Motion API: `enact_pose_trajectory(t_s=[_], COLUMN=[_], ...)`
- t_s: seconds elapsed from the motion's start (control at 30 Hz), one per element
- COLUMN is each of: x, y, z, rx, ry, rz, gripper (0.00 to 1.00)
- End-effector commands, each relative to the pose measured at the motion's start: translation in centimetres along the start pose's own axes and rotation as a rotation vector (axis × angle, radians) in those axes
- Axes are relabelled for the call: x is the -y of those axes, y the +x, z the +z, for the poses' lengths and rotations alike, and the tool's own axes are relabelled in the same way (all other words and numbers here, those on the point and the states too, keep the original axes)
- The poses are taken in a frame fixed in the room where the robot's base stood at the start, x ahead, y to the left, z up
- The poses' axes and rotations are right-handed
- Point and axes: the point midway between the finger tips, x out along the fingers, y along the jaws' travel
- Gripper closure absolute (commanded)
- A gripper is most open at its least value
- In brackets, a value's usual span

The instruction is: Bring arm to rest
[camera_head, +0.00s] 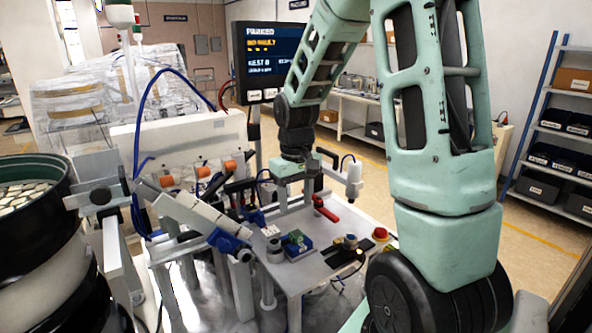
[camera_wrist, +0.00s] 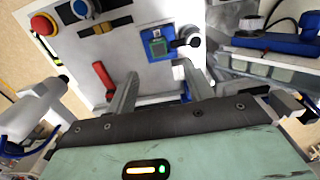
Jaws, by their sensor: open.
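My arm (camera_head: 430,120) is mint green with black joints; it rises at the right, bends over at the top and comes down over the grey worktable. My gripper (camera_head: 299,201) hangs above the table plate, pointing down. In the wrist view, my gripper (camera_wrist: 158,75) shows two grey fingers spread apart with nothing held between them. A blue fixture with a green part (camera_head: 295,240) sits on the plate below and in front of the gripper. In the wrist view this green part (camera_wrist: 157,44) lies beyond the fingertips. The exact gap to the plate is hard to tell.
A red lever (camera_head: 325,209) stands close to the gripper, and a red button (camera_head: 380,233) sits at the plate's right edge. A bowl feeder (camera_head: 35,215) is at the left. A monitor (camera_head: 268,60) reading "PARKED" stands behind. Shelves (camera_head: 555,135) are at the right.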

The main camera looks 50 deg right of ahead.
Motion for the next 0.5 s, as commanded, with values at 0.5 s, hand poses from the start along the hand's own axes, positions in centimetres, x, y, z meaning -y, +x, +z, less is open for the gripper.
enact_pose_trajectory(t_s=[0.5], x=[0.0], y=[-8.4], z=[0.0], rx=[-0.001], ry=[-0.001], rz=[0.000], gripper=[0.48])
